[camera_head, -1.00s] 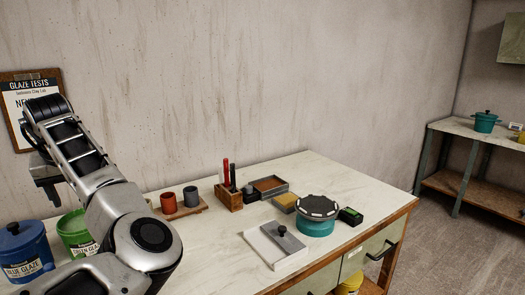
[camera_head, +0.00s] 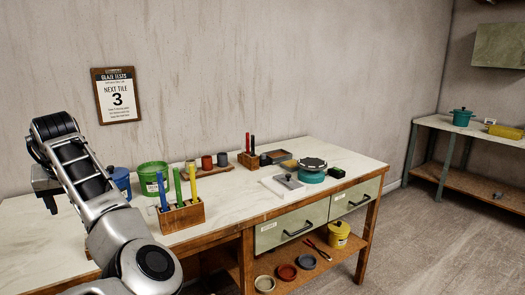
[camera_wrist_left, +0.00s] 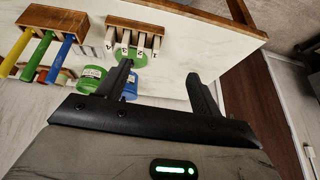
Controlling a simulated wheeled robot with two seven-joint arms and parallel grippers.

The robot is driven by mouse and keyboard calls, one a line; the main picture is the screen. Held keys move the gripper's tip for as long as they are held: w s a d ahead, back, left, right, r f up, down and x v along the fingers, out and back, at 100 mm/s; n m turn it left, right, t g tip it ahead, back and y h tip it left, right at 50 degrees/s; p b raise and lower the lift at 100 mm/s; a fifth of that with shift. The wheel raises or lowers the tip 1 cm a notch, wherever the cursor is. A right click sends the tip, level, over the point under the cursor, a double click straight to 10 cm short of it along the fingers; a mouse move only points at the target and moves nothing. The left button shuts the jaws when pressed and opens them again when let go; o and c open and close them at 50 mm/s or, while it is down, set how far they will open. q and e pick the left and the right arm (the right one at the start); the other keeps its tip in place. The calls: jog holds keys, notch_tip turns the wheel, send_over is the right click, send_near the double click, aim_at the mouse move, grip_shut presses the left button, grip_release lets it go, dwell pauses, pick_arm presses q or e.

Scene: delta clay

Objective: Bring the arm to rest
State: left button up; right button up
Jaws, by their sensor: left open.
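My left arm comes in from the left in the head view, bent up over the left part of the workbench (camera_head: 235,200). My left gripper (camera_head: 47,200) shows there as a small dark shape beyond the arm, partly hidden. In the left wrist view my left gripper (camera_wrist_left: 162,76) is open, its two black fingers apart with nothing held between them. The green bucket (camera_wrist_left: 91,78) and the blue bucket (camera_wrist_left: 131,88) show near and behind the left finger. My right gripper is in neither view.
Wooden holders with coloured tools (camera_head: 182,215), a green bucket (camera_head: 153,176), a blue bucket (camera_head: 121,181) and a teal round pot (camera_head: 312,172) stand on the bench. A clipboard (camera_head: 117,95) hangs on the wall. Open floor (camera_head: 420,240) lies to the right.

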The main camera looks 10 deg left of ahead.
pick_arm(q)
notch_tip(320, 180, down, 12)
jog(key=a+m+t+y+b, duration=0.2)
jog(key=m+y+b, duration=0.1)
jog(key=y, duration=0.2)
jog(key=s+d+f+m+t+h+b, duration=0.15)
jog(key=d+f+m+t, duration=0.25)
jog(key=d+f, duration=0.6)
jog(key=s+d+f+m+h+b, duration=0.1)
jog(key=s+d+f+h+b, duration=0.1)
jog(key=s+d+f+h, duration=0.3)
jog(key=s+d+f+m+t+h+b, duration=0.1)
jog(key=s+d+f+m+h+b, duration=0.1)
jog(key=s+d+f+h, duration=0.4)
jog(key=s+d+f, duration=0.2)
jog(key=s+d, duration=0.2)
jog(key=d, duration=0.2)
jog(key=s+d+f, duration=0.3)
jog(key=s+d, duration=0.1)
jog(key=d, duration=0.3)
jog(key=shift+s+d, duration=0.25)
jog(key=shift+s, duration=0.05)
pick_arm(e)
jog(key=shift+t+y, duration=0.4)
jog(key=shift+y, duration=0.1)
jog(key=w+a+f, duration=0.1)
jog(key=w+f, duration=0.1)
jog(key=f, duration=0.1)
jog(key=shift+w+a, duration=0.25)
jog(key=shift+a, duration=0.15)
